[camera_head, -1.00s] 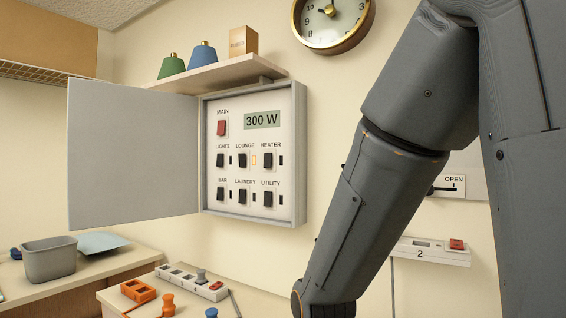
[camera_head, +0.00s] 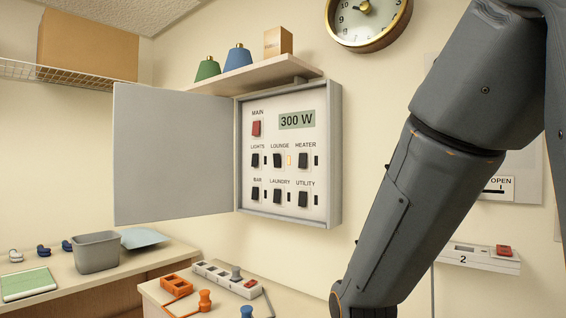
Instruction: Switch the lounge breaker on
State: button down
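The breaker panel (camera_head: 288,211) is on the wall with its grey door (camera_head: 170,155) swung wide open to the left. The other indicators look dark. My arm fills the right side of the view, but my gripper is out of frame below.
A shelf (camera_head: 255,73) with two weights and a box juts out just above the panel. Below it, a low table (camera_head: 290,300) holds a power strip (camera_head: 226,277) and orange and blue pieces. A side bench (camera_head: 85,290) holds a grey bin (camera_head: 97,253). Wall in front of the panel is unobstructed.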

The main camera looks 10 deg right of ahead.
aim_at(277, 162)
jog(key=k, duration=1.3)
jog(key=u, duration=0.95)
jog(key=i, duration=1.75)
jog(key=z, duration=0.85)
